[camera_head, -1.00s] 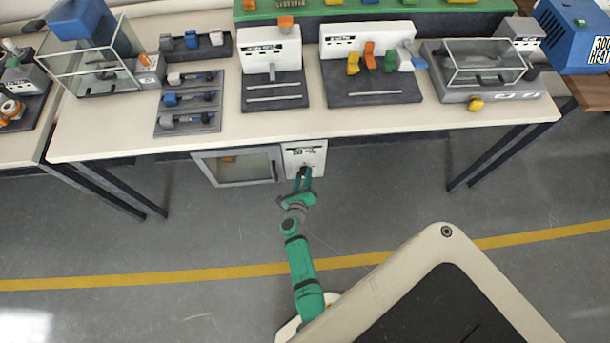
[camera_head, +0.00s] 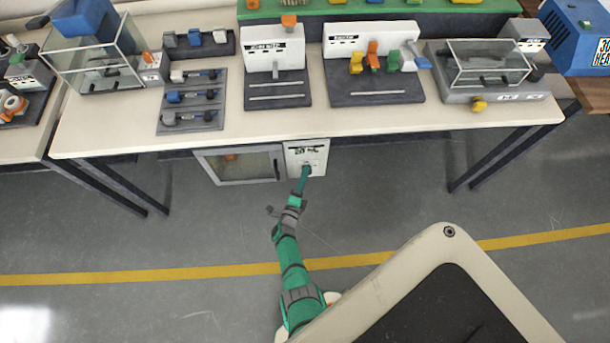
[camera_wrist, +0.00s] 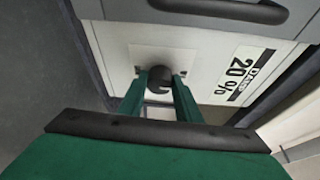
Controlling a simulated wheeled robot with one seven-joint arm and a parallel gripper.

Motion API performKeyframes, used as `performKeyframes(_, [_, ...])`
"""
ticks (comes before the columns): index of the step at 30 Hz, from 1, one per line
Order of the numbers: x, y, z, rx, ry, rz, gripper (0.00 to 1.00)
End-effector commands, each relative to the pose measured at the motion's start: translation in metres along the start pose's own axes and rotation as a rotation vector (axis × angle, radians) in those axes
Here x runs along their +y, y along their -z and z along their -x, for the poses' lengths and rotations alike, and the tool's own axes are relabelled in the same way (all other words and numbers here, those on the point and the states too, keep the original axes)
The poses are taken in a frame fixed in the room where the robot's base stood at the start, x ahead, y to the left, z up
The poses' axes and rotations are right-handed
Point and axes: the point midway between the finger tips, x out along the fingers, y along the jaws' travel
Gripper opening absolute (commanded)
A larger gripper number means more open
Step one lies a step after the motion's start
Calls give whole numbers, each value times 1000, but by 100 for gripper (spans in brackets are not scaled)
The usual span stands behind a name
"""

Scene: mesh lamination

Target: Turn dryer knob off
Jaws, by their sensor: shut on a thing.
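The dryer (camera_head: 238,164) is a cabinet with a glass door under the table, with a white control panel (camera_head: 318,155) at its right. The dark round dryer knob (camera_wrist: 159,79) is on that panel in the wrist view, beside a label reading "20 %". My gripper (camera_head: 306,170) reaches up to the panel; in the wrist view its two green fingers (camera_wrist: 160,84) are on either side of the knob, shut on it. In the head view the knob is hidden behind the fingers. The knob's exact setting cannot be read.
The table (camera_head: 350,122) above holds several devices and a rack of blue-handled tools (camera_head: 192,97). Dark table legs (camera_head: 505,155) stand at both sides. The floor in front is clear.

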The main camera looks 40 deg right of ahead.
Motion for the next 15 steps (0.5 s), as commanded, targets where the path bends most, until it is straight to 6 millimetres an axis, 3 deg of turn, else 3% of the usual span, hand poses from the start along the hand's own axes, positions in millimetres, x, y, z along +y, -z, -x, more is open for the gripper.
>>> performKeyframes(15, [1, 3, 0, 5, 35, 85, 8])
